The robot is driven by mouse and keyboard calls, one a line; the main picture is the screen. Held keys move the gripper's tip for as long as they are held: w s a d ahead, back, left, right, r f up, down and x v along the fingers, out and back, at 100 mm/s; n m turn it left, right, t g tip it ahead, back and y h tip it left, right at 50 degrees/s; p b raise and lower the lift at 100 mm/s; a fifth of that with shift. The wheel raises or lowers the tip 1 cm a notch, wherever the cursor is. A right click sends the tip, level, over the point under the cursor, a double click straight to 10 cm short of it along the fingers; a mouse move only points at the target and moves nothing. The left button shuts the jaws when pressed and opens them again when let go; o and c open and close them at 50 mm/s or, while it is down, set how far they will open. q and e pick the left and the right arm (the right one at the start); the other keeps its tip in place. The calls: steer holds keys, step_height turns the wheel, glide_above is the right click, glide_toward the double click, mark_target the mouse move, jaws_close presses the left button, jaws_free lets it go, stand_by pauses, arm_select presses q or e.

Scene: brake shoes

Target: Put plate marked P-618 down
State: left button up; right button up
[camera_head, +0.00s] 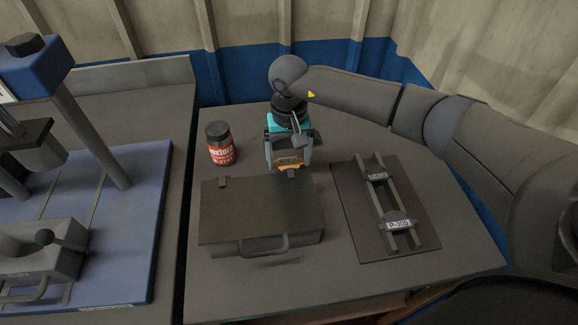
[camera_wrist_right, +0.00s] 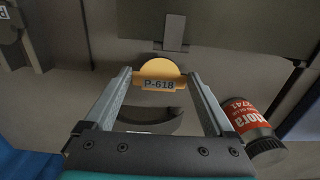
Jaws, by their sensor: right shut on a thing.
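The plate marked P-618 (camera_wrist_right: 158,85) is a small yellow-orange tag with a rounded top, held between the fingertips of my right gripper (camera_wrist_right: 160,78). In the head view, the right gripper (camera_head: 289,158) points down just behind the closed dark toolbox, with the orange plate (camera_head: 290,163) at its tips. The plate is near the toolbox's back edge; I cannot tell whether it touches anything below. A dark curved piece (camera_wrist_right: 152,122) lies on the table under the gripper in the wrist view. My left gripper is not in view.
The toolbox (camera_head: 262,213) stands in front of the gripper. A red-labelled jar (camera_head: 220,145) stands left. A dark board (camera_head: 349,205) at right bears a two-rail rack (camera_head: 403,205) with labelled plates, one reading P-305 (camera_head: 398,224). A machine on a blue base (camera_head: 145,215) is far left.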

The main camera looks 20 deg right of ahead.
mark_target(289, 165)
steer(key=shift+f, duration=1.65)
steer(key=shift+f+b, duration=0.2)
steer(key=shift+b, duration=0.15)
steer(key=o, duration=1.3)
steer(key=shift+c, duration=0.2)
